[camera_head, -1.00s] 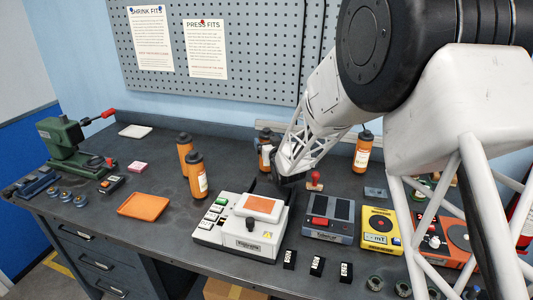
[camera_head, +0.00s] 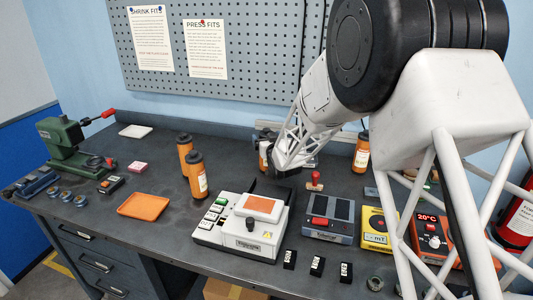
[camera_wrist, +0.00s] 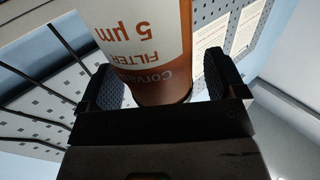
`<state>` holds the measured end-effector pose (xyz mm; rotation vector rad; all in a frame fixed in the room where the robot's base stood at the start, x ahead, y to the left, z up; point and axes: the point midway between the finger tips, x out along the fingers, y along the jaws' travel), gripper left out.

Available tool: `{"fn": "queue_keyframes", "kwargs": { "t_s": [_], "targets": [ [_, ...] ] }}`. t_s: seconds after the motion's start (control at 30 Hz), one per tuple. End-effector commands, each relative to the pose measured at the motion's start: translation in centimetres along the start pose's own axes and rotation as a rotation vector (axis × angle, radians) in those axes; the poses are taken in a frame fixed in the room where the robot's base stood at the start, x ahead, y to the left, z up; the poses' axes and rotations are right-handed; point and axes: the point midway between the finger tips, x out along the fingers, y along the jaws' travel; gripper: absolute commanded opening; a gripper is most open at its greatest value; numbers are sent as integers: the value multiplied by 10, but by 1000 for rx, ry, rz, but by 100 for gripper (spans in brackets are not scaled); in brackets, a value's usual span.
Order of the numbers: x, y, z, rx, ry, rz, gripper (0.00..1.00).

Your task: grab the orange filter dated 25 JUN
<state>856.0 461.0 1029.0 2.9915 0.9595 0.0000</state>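Several orange filter bottles with black caps and white labels stand upright on the bench. Two are left of centre, a rear one (camera_head: 184,150) and a front one (camera_head: 196,176). One stands behind my gripper (camera_wrist: 160,78), partly hidden by it in the head view (camera_head: 263,156). Another stands to the right of my arm (camera_head: 361,155). In the wrist view an orange filter (camera_wrist: 158,88) fills the space between my open fingers; its upside-down label reads "FILTER 5 µm". A narrow gap shows beside the right finger. No date is readable on any label.
A white device with an orange screen (camera_head: 262,207) stands in front of my gripper. A grey device (camera_head: 329,219), a yellow meter (camera_head: 380,231) and a red stamp (camera_head: 315,181) lie to the right. An orange tray (camera_head: 144,206) and green press (camera_head: 64,147) are left.

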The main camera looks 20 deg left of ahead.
Motion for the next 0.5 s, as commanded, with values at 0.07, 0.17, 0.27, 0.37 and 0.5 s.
{"fn": "queue_keyframes", "kwargs": {
  "t_s": [0.07,0.17,0.27,0.37,0.5],
  "targets": [
    [0,0,0,0,0,0,78],
    [0,0,0,0,0,0,62],
    [0,0,0,0,0,0,47],
    [0,0,0,0,0,0,32],
    [0,0,0,0,0,0,10]
  ]
}}
